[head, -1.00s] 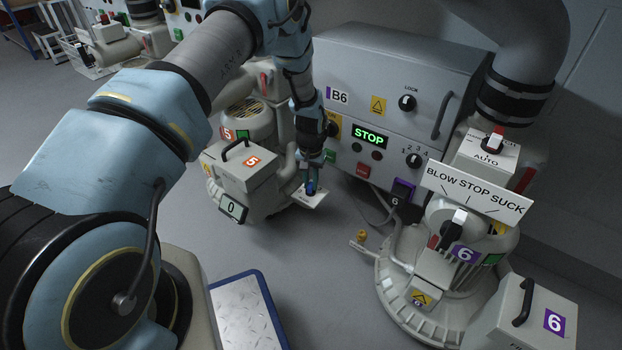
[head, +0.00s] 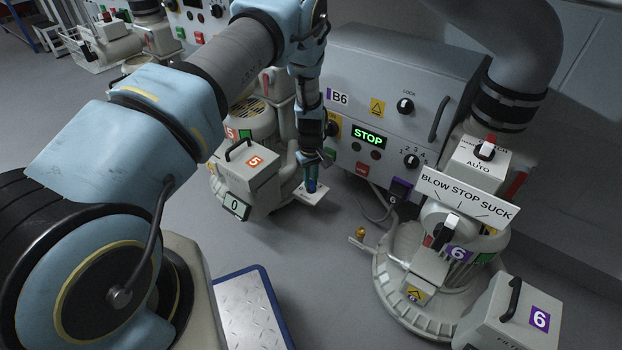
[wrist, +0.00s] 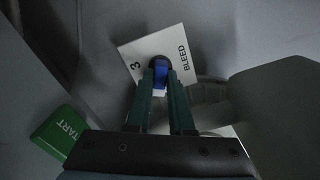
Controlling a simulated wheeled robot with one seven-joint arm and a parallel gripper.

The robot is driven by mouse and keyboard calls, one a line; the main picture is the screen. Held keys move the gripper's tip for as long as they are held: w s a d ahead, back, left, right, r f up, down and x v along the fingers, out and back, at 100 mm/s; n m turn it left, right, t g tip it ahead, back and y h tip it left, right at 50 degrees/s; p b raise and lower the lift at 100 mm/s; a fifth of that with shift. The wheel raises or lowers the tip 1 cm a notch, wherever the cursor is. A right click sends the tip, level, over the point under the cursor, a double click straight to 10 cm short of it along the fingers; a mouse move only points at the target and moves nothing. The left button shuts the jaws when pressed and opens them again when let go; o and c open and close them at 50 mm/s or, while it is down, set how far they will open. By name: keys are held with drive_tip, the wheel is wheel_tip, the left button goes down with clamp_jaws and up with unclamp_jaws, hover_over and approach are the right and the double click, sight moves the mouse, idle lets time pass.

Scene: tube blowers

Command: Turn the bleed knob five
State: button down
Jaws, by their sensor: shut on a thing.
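The bleed knob (wrist: 160,70) is small and blue, on a white plate (wrist: 135,55) lettered "BLEED" with a "3" in the wrist view. My gripper (wrist: 161,80) is shut on it, one green finger on each side. In the head view my gripper (head: 311,188) points down at the white plate (head: 318,194), beside the blower (head: 246,178) with orange "5" labels. The gripper hides most of the knob there.
The B6 panel (head: 375,105) with a lit "STOP" sign stands behind the gripper. Blower six (head: 400,305) is at the right, with a "BLOW STOP SUCK" sign (head: 468,192). A green start button (wrist: 60,132) is near the gripper. A blue-edged metal plate (head: 250,315) lies on the floor in front.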

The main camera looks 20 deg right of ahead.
sight(311, 182)
drive_tip(key=shift+n, duration=0.4)
drive_tip(key=c, duration=0.8)
unclamp_jaws()
wheel_tip(311, 182, up, 11)
drive_tip(key=p, duration=0.3)
drive_tip(key=shift+f, duration=0.1)
